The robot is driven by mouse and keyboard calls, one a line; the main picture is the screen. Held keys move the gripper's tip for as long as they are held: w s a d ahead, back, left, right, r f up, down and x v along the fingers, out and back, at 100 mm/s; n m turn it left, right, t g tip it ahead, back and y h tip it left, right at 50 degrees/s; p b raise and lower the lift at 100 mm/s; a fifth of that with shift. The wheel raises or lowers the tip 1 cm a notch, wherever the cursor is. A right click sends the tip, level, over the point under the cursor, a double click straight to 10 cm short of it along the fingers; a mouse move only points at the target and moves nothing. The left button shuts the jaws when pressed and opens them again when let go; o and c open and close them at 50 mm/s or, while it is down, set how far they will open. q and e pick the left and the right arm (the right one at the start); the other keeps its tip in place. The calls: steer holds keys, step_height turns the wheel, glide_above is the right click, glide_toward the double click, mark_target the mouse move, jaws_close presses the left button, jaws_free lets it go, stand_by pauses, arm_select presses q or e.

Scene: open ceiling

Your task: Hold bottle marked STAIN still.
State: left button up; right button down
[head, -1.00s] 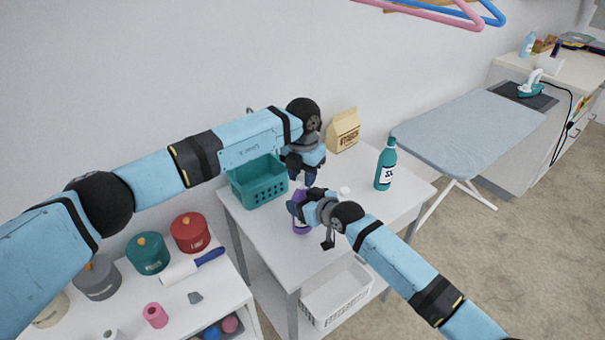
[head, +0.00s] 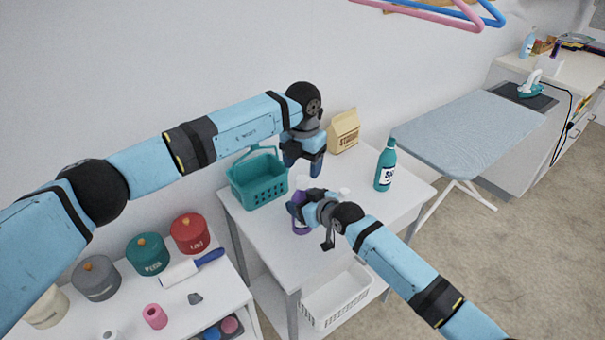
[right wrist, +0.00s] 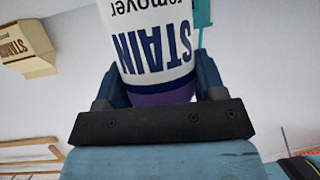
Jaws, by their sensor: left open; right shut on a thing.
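The bottle marked STAIN (head: 301,227) is purple with a white top and stands on the small white table, partly hidden by my right gripper. In the right wrist view its white label (right wrist: 150,40) reads STAIN, upside down, above a purple band. My right gripper (head: 298,208) is shut on the bottle, and its fingers (right wrist: 155,85) sit on both sides of it in the wrist view. My left gripper (head: 302,166) is open and empty, above and apart from the bottle's top.
On the white table (head: 340,245) stand a teal basket (head: 262,188), a beige STARCH carton (head: 343,131) and a teal bottle (head: 385,167). An ironing board (head: 470,125) is to the right. A shelf with several lidded canisters (head: 148,255) is at lower left.

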arm_select(q)
step_height(320, 180, up, 8)
steer(key=shift+r, duration=0.25)
steer(key=shift+a, duration=0.1)
arm_select(e)
steer(key=shift+c, duration=0.7)
jaws_free()
steer(key=shift+s+d, duration=0.1)
arm_select(q)
steer(key=shift+r, duration=0.2)
arm_select(e)
steer(key=v, duration=1.3)
steer(key=shift+s, duration=0.25)
steer(key=shift+d+r, duration=0.15)
